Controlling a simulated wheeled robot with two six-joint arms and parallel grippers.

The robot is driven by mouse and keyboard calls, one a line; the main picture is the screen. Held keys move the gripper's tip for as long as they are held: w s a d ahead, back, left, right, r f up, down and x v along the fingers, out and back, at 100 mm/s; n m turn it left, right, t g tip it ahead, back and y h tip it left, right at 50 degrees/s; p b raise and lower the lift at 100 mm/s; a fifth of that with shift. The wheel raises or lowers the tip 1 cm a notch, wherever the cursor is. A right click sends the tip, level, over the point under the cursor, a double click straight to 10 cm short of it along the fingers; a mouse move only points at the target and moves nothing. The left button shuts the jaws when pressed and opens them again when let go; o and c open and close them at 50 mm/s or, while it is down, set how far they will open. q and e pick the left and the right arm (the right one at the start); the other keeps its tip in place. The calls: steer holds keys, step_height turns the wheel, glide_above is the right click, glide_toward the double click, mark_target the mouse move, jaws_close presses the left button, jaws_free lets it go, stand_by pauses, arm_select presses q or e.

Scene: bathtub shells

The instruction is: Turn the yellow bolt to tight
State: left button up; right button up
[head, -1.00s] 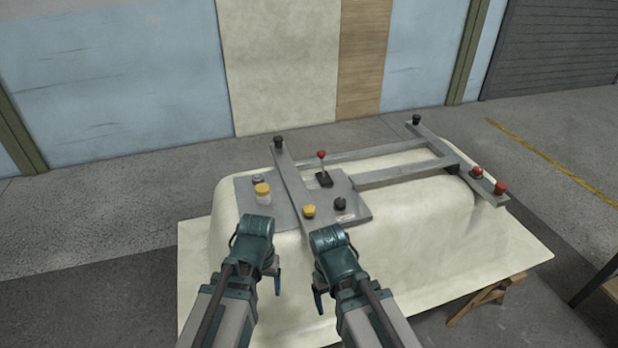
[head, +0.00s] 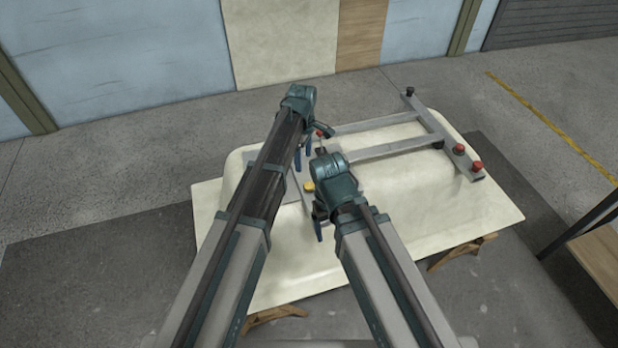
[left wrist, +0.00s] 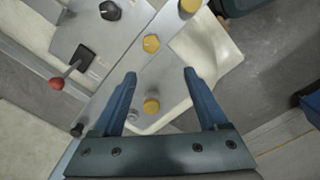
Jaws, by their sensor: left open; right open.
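A yellow round knob (head: 308,186) shows between my two arms in the head view, at the near end of a grey bar. In the left wrist view, three yellow round tops show: one at the top edge (left wrist: 190,5), one on the bar (left wrist: 151,43) and one between the fingers (left wrist: 151,106). I cannot tell which is the bolt. My left gripper (head: 303,152) is open and empty above the fixture; its fingers (left wrist: 159,75) touch none of the yellow tops.
A red-topped lever (left wrist: 57,84) and black knobs (left wrist: 110,10) stand beside the bar. The cream tub shell (head: 400,200) lies under the grey frame (head: 390,155). Red knobs (head: 459,149) sit on its far right bar. My left arm hides the fixture's left part.

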mark_target(309, 184)
arm_select(q)
steer(key=shift+w+d+n, duration=0.65)
steer(key=shift+d+n, duration=0.05)
steer(key=shift+d, duration=0.15)
steer(key=shift+f, duration=0.1)
step_height(309, 184, down, 14)
steer(key=b, duration=1.3)
steer(key=shift+b, duration=0.4)
steer(key=shift+r, duration=0.2)
jaws_close()
